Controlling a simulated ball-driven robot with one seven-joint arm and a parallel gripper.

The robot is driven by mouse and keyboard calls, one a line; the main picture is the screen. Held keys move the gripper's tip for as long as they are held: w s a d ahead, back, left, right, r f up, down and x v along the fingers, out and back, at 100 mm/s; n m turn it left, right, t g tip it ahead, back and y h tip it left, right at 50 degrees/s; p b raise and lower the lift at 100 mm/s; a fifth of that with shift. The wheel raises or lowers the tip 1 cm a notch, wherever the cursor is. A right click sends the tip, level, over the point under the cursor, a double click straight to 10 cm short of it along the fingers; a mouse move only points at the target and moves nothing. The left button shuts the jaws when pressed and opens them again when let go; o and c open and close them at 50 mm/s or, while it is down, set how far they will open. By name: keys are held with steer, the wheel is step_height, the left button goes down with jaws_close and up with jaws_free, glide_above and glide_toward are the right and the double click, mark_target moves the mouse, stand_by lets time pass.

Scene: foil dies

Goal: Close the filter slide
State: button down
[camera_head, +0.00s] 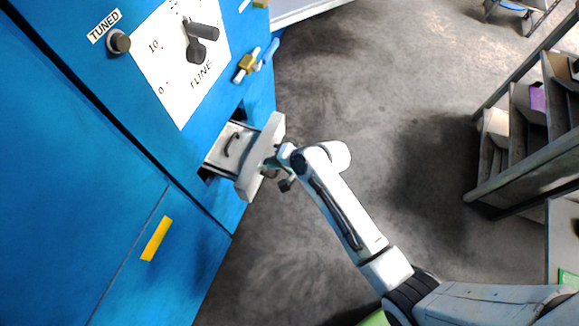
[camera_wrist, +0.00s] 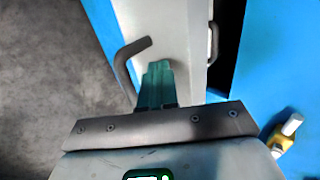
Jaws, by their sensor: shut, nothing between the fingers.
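The filter slide (camera_head: 260,158) stands partly out of an opening in the blue machine, with a thick white front panel and a pale tray behind it. In the wrist view its white front (camera_wrist: 168,22) is straight ahead, with a dark bent handle (camera_wrist: 124,68) to the left of my fingers. My gripper (camera_head: 277,163) is at the outer face of the slide's front. Its teal fingers (camera_wrist: 157,72) are shut and empty, with the tips against or very close to the white panel; I cannot tell if they touch. The handle is outside the fingers.
The blue machine (camera_head: 110,215) fills the left side, with a knob marked TUNED (camera_head: 119,42) and a dial plate (camera_head: 165,75) above the slide. A brass fitting (camera_head: 246,66) sticks out above the slide. Grey floor (camera_head: 380,90) is free; shelves (camera_head: 530,130) stand at right.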

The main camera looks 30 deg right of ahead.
mark_target(227, 146)
steer(key=w+a+b, duration=0.1)
steer(key=w+a, duration=0.1)
steer(key=w, duration=0.2)
steer(key=w+a+b, duration=0.1)
steer(key=w+a, duration=0.2)
steer(key=w+a+b, duration=0.1)
steer(key=w+a, duration=0.2)
steer(key=w, duration=0.1)
steer(key=shift+w+a, duration=0.2)
steer(key=shift+w, duration=0.1)
steer(key=shift+w+a+r, duration=0.1)
steer(key=shift+w+r, duration=0.05)
steer(key=shift+w+r, duration=0.1)
